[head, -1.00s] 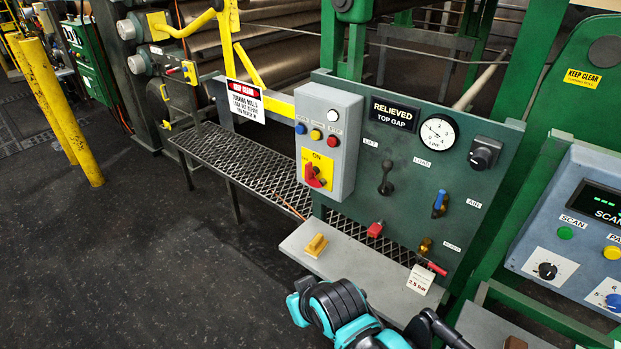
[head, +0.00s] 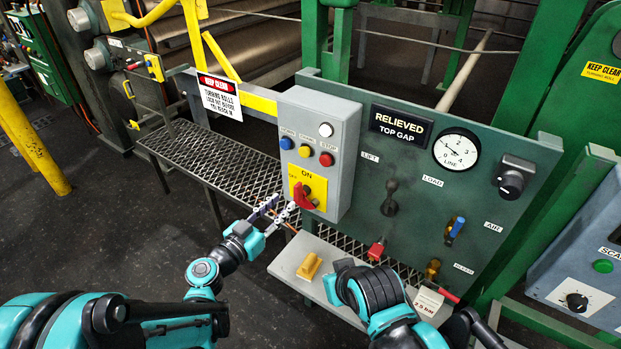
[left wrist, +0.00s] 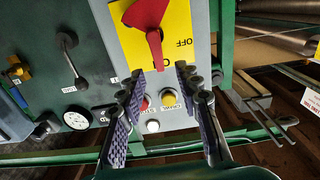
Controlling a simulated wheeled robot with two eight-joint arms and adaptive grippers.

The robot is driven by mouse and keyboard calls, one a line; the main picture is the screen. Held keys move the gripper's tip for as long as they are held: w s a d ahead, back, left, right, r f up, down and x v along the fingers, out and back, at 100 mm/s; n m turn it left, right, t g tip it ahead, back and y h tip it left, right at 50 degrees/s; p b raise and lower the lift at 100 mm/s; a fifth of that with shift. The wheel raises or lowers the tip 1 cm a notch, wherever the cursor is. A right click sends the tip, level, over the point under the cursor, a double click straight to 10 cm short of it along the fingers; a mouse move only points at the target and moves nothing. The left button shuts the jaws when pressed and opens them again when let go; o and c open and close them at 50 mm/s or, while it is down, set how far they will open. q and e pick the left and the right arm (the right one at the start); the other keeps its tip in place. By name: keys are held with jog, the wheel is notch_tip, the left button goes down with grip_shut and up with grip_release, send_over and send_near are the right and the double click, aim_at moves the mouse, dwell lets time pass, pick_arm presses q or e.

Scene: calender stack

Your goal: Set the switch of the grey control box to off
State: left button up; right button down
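The grey control box (head: 345,125) is on the left part of the dark green panel. Its yellow plate carries ON at the top and OFF at the left, with a red switch lever (head: 301,198) on it. In the left wrist view the red lever (left wrist: 154,48) stands out over the yellow plate and partly covers the word ON. My left gripper (head: 282,207) is just left of and below the lever in the head view. In the left wrist view its two fingers (left wrist: 160,90) are apart, with nothing between them, near the lever's tip. My right gripper is not seen.
Blue, yellow and red buttons and a white lamp (head: 326,130) sit above the switch. A grey shelf (head: 320,255) with a yellow block lies below, with my right arm over it. A mesh walkway (head: 200,155) runs behind. The panel holds a gauge and several handles.

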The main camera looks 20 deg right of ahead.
aim_at(295, 191)
pick_arm(q)
jog(key=shift+x, duration=0.75)
jog(key=b+x, duration=0.1)
jog(key=x, duration=0.5)
jog(key=shift+w+d+r, duration=0.1)
jog(key=shift+w+d, duration=0.05)
jog(key=shift+d, duration=0.2)
grip_shut()
